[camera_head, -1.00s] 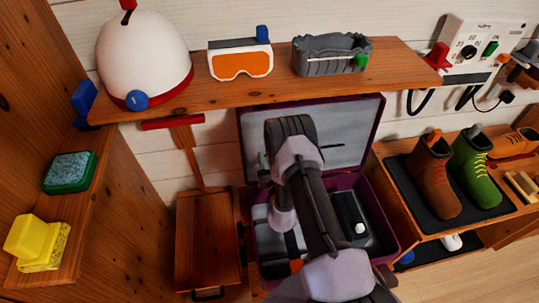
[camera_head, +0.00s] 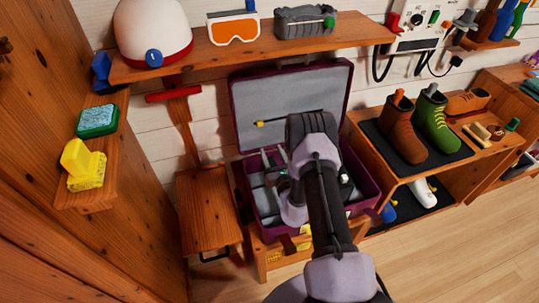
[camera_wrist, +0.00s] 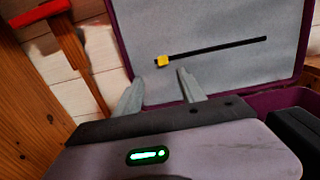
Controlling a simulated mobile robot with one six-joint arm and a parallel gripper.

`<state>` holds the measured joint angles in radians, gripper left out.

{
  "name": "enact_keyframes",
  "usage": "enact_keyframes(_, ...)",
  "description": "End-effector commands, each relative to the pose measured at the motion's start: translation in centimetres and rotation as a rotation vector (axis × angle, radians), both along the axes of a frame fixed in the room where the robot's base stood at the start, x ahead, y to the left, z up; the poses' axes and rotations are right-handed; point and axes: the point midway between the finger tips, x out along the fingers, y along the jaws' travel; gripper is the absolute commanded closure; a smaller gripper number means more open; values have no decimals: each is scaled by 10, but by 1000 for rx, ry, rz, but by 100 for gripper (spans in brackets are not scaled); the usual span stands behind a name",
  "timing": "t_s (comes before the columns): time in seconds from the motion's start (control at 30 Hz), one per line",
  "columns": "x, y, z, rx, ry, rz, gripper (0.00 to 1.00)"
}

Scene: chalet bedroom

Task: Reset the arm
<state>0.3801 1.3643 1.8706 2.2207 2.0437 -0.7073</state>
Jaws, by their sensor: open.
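My gripper (camera_wrist: 160,90) is open in the wrist view, with its two grey fingers apart and nothing between them. Behind the fingers is the grey lining of the open lid of a purple case (camera_wrist: 225,20). A black rod with a yellow end (camera_wrist: 220,50) lies against that lining. In the head view, my arm reaches over the purple case (camera_head: 362,190), and the gripper is largely hidden behind my arm links. The case stands open on a low wooden stand, with grey compartments inside.
A wooden shelf (camera_head: 240,47) above the case holds a white helmet (camera_head: 150,25), orange goggles (camera_head: 232,28) and a grey tray (camera_head: 300,22). A wooden box (camera_head: 207,210) stands left of the case. Boots (camera_head: 435,125) stand on a rack at right. Floor (camera_head: 450,250) at front right is clear.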

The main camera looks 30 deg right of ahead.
Motion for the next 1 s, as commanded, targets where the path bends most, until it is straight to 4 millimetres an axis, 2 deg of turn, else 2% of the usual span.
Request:
enact_keyframes(0.33,0,1,1,0,-1,2,53)
enact_keyframes(0.4,6,9,12,-2,-10,37,53)
enact_keyframes(0.47,18,29,38,-8,-32,118,53)
enact_keyframes(0.57,35,91,109,-46,-78,360,53)
enact_keyframes(0.6,34,122,141,-73,-94,478,53)
enact_keyframes(0.67,24,168,186,-131,-111,655,53)
enact_keyframes(0.7,10,199,213,-181,-118,775,53)
enact_keyframes(0.77,-21,243,250,-279,-121,957,53)
enact_keyframes(0.8,-48,269,272,-362,-118,1079,53)
enact_keyframes(0.83,-72,287,284,-435,-111,1169,53)
enact_keyframes(0.87,-98,303,296,-522,-103,1259,53)
enact_keyframes(0.9,-137,319,306,-656,-85,1376,53)
enact_keyframes(0.97,-196,329,312,-894,-45,1526,53)
enact_keyframes(1.0,-231,326,312,-1069,-13,1598,53)
